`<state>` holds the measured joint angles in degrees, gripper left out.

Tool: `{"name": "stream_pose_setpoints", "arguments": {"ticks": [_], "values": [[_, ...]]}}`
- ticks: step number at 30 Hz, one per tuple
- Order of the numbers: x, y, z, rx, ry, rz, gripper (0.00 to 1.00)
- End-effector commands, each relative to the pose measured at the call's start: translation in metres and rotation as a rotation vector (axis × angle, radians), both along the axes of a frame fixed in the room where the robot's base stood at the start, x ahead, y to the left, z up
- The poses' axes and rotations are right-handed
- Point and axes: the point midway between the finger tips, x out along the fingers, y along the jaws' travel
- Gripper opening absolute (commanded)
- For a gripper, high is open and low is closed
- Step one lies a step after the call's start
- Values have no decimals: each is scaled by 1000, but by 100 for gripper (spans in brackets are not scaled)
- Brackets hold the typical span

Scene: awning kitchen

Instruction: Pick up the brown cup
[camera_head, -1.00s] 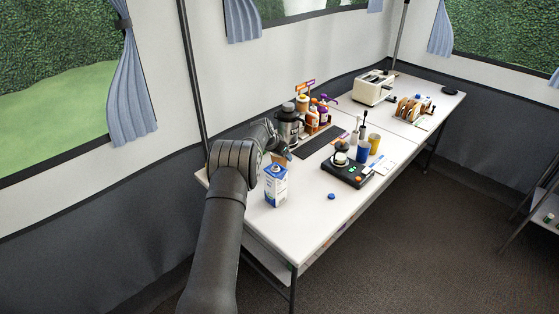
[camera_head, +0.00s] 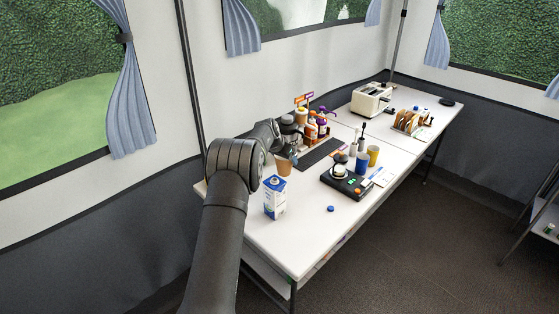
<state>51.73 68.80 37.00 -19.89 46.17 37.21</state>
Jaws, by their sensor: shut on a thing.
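The brown cup (camera_head: 284,168) is upright just behind the blue-and-white carton (camera_head: 274,199), at the left end of the white table (camera_head: 290,238). My gripper (camera_head: 292,156) is at the cup's upper edge and is shut on it. The fingers are small and partly hidden by my own arm. The carton covers part of the cup's lower side, and I cannot tell whether its base is touching the table.
A dark machine (camera_head: 289,130) and sauce bottles (camera_head: 318,126) stand close behind the gripper. A black scale-like device (camera_head: 345,184), a blue cup (camera_head: 362,163) and a yellow cup (camera_head: 374,155) are to the right. A blue cap (camera_head: 331,209) lies in front. The table's front is mostly clear.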

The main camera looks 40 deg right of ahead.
Motion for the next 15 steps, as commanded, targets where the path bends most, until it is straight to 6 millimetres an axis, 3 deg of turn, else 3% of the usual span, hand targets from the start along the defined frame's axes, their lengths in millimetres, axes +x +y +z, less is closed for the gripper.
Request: {"name": "stream_pose_setpoints", "arguments": {"ticks": [15], "values": [[-57, -7, 35, -1, 0, -2, 49]]}}
